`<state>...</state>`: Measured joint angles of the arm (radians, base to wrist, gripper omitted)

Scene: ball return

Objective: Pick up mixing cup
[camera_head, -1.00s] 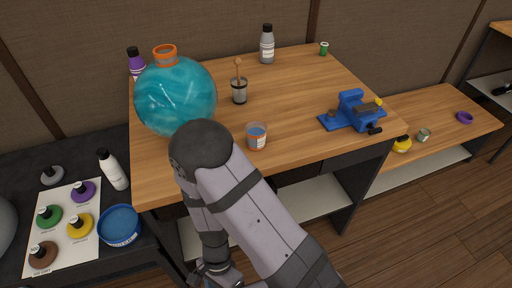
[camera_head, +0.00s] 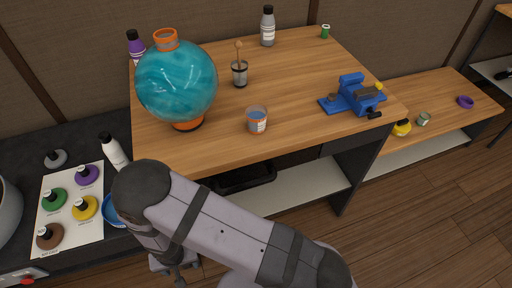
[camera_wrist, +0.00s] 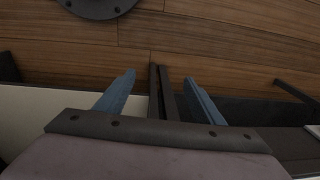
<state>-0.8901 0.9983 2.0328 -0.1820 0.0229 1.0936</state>
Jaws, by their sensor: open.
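In the head view my arm hangs in front of the table, and the gripper end is low and mostly hidden, well away from the cup. The cup is not in the wrist view.
A large teal globe vessel (camera_head: 177,85) stands left of the cup. A blue vise (camera_head: 353,96) sits at right. Grey (camera_head: 267,28) and purple (camera_head: 136,48) bottles stand at the back. Paint pots cover a white sheet (camera_head: 70,235) at left. The table between cup and vise is clear.

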